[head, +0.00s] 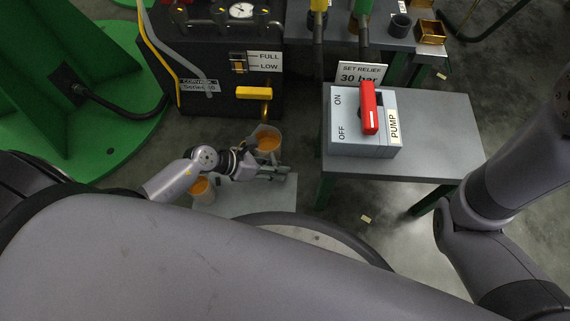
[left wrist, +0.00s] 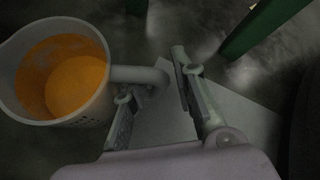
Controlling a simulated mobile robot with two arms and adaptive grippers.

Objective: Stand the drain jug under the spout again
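A pale jug (head: 267,142) with orange liquid stands in front of the black machine, below its yellow drain handle (head: 253,93). The jug also fills the left of the left wrist view (left wrist: 62,75), its handle (left wrist: 140,75) pointing right. My left gripper (head: 272,172) is just in front of the jug. In the left wrist view its fingers are spread, with the handle's end between or just above the fingertips; I cannot tell whether they touch.
A second container with orange contents (head: 203,192) sits partly behind my left arm. A grey plate (head: 262,200) lies on the floor below the gripper. To the right is a grey table (head: 440,130) with a red-handled pump switch box (head: 362,130); its green legs limit room there.

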